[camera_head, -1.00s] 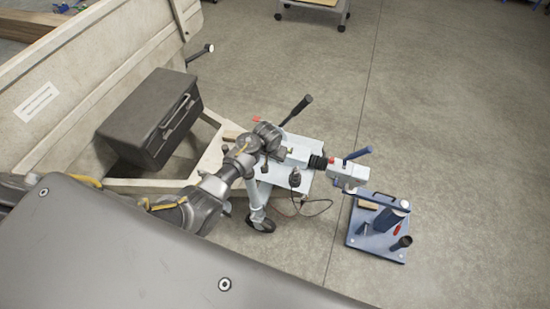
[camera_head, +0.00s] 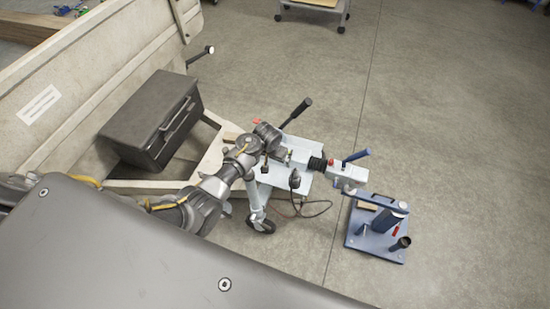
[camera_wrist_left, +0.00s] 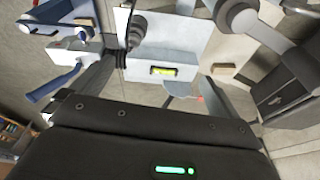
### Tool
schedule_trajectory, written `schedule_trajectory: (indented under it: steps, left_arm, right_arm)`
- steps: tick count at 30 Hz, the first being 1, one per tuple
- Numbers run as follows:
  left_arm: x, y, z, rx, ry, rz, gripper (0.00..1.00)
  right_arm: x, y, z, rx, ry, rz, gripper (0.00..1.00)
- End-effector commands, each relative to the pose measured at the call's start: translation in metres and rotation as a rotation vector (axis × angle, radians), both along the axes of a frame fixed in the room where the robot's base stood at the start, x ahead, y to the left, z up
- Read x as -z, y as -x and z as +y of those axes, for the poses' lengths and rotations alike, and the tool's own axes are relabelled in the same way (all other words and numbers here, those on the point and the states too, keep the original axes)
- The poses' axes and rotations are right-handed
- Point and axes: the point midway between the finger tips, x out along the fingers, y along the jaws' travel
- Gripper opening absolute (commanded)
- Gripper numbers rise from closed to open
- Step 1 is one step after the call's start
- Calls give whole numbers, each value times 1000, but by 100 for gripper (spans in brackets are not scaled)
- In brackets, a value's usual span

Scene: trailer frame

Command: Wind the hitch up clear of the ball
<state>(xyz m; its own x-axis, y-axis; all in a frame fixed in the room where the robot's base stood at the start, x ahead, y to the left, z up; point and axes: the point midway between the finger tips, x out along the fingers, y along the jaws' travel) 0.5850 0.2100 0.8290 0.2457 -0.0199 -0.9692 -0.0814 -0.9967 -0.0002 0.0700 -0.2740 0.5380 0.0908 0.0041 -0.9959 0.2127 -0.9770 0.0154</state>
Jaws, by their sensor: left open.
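The hitch (camera_head: 347,174), a pale coupling head with a blue lever (camera_head: 356,155), points right at the end of the drawbar, over the edge of the blue stand (camera_head: 358,239). I cannot make out the ball. The jockey wheel (camera_head: 261,224) stands below the drawbar on its pale tube (camera_head: 255,195). My left gripper (camera_head: 272,163) is above the drawbar near the top of that tube. The winding handle is not clear. My right gripper is not in view.
A dark box (camera_head: 150,120) sits on the frame by the trailer wall (camera_head: 95,70). A black-gripped lever (camera_head: 297,112) rises behind my gripper. A dark cable (camera_head: 312,212) loops below the drawbar. Floor to the right is clear; a cart (camera_head: 312,8) stands at the back.

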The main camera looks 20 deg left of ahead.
Motion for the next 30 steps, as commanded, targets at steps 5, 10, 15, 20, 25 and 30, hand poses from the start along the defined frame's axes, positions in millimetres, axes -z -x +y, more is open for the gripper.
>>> schedule_trajectory:
  steps: [5,10,15,20,25,30]
  left_arm:
    - [-28,0,0,0,1,-2,100]
    - [-45,0,-1,1,2,-2,100]
    - [-61,0,-1,1,2,-2,100]
    - [-65,0,-1,1,1,0,100]
    - [-65,0,0,1,1,0,100]
    - [-66,-1,0,1,0,-2,100]
  right_arm:
    - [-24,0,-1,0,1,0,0]
    - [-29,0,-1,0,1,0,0]
    - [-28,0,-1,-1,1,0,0]
    - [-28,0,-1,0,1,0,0]
    - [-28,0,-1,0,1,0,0]
    - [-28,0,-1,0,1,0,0]
